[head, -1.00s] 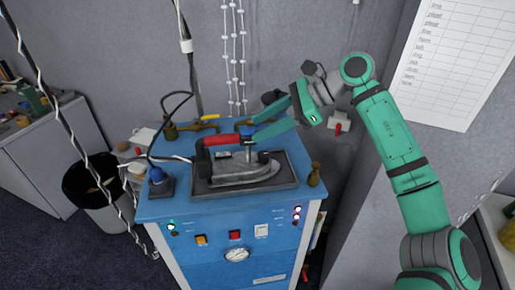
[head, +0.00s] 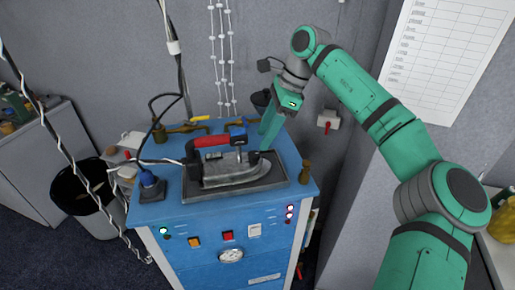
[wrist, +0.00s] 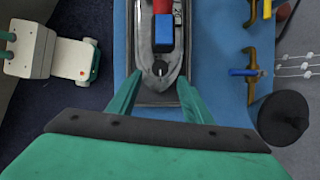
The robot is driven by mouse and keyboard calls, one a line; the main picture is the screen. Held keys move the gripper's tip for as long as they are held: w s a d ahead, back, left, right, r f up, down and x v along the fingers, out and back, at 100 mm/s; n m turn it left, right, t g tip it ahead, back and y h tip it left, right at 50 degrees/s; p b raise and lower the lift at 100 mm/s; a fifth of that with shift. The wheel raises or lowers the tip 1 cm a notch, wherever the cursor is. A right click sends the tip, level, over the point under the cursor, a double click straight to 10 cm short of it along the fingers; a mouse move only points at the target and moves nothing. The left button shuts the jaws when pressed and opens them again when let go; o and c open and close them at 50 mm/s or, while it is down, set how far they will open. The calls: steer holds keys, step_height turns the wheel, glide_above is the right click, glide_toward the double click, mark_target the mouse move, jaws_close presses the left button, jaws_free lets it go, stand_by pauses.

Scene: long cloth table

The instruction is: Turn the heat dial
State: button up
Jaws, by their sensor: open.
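The clothes iron (head: 232,174) rests on a dark tray (head: 200,195) on the blue station. It has a red handle (head: 212,141) with a blue front end (head: 238,133). In the wrist view, the heat dial (wrist: 160,69), a small dark knob with a pale mark, sits on the iron's body near the blue end. In the head view I cannot make the dial out clearly. My gripper (head: 266,146) points down by the iron's right end. In the wrist view my gripper (wrist: 159,80) is open and empty, its fingers apart on either side of the dial.
Brass valves (head: 188,128) stand along the station's back edge, and a brass fitting (head: 304,172) at its right. A cord runs to a blue plug (head: 148,180) at the left. A dark round part (wrist: 283,116) lies right of my gripper in the wrist view.

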mark_target(255, 153)
steer(key=shift+x, duration=3)
steer(key=c, duration=1.1)
